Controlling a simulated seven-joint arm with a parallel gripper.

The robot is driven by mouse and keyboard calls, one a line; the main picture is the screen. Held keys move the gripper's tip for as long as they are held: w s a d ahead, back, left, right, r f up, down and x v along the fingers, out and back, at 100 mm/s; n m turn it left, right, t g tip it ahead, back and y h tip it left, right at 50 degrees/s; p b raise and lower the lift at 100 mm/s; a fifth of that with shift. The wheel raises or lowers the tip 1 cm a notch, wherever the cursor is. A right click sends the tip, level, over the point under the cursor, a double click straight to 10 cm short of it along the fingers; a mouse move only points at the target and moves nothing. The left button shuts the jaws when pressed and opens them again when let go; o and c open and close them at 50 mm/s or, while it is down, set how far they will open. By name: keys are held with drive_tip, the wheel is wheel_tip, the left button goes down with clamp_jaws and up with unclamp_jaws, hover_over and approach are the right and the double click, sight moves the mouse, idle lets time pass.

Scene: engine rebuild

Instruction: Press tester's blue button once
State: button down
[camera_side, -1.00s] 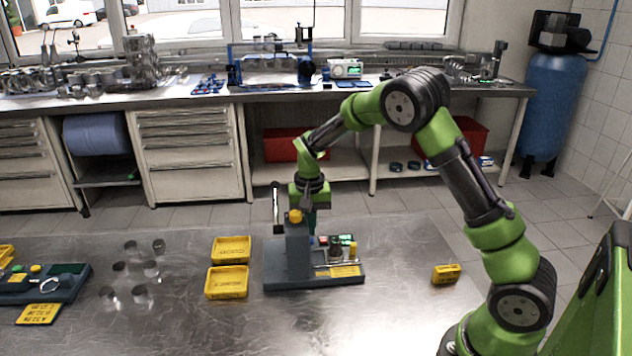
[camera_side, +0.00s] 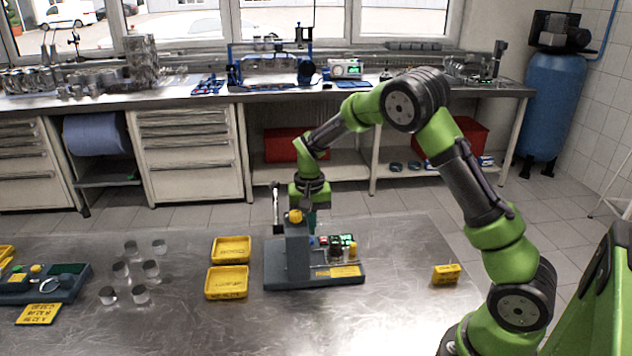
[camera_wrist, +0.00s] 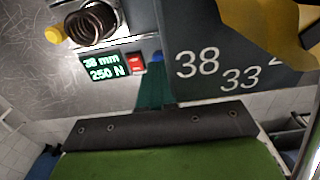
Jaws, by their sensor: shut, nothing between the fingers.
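The tester (camera_side: 290,272) is a dark grey bench unit with an upright column and a yellow knob on top. In the wrist view its display (camera_wrist: 104,66) reads 38 mm and 250 N. A red button (camera_wrist: 136,64) sits beside the display, and the blue button (camera_wrist: 157,57) is just right of that. My gripper (camera_wrist: 154,66) is shut and empty, its teal fingertips right at the blue button and partly covering it; I cannot tell whether they touch. In the side view my gripper (camera_side: 311,225) points down behind the tester's column, its tips partly hidden.
A coiled spring (camera_wrist: 92,22) stands on the tester beside a yellow knob (camera_wrist: 55,34). Two yellow trays (camera_side: 231,249) lie left of the tester, with several metal cylinders (camera_side: 151,270) farther left. The table front is clear.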

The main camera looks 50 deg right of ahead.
sight(311, 239)
drive_tip(key=shift+f, duration=0.15)
drive_tip(key=shift+f, duration=1.3)
drive_tip(key=shift+s+f, duration=0.1)
drive_tip(key=shift+a+f, duration=0.25)
drive_tip(key=shift+f, duration=0.55)
idle(0.4)
drive_tip(key=shift+r, duration=2.15)
drive_tip(key=shift+d+r, duration=0.2)
drive_tip(key=shift+r, duration=0.75)
